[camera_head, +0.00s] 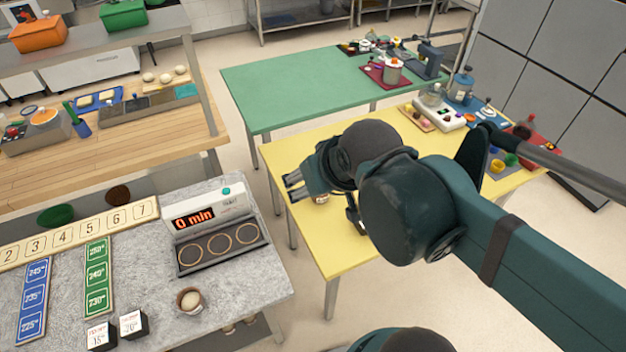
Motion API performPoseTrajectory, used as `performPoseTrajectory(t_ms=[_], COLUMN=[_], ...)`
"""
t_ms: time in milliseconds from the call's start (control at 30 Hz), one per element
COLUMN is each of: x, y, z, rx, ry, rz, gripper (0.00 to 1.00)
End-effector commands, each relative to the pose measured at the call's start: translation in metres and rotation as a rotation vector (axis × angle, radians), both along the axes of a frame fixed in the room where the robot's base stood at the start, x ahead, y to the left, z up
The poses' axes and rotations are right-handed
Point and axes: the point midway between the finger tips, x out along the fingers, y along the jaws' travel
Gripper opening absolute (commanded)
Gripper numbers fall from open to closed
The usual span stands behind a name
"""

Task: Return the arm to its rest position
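My dark teal arm reaches in from the lower right and bends in the middle of the view. My gripper (292,186) is at the left end of the arm, above the left edge of the yellow table (330,262). Its fingers point left, toward the grey stone-topped counter. They are small here, and I cannot tell whether they are open or shut. A small pale round item (321,199) shows just below the gripper, partly hidden by it. I cannot tell whether they touch.
The grey counter (245,290) holds a timer reading "0 min" (205,215), numbered and temperature cards, small blocks and a cup (190,300). A green table (290,85) stands behind. Several items crowd the yellow table's far right. Floor shows between the counter and tables.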

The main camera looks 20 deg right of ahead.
Motion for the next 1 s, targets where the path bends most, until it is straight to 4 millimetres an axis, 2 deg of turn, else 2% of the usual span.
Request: performPoseTrajectory(t_ms=[267,567,1000], x=[0.0,0.0,0.0], y=[0.0,0.0,0.0], z=[-0.001,-0.016,-0.015], rx=[0.001,0.001,0.001], ry=[0.0,0.0,0.0], rz=[-0.001,-0.002,-0.002], gripper=[0.56,0.56,0.56])
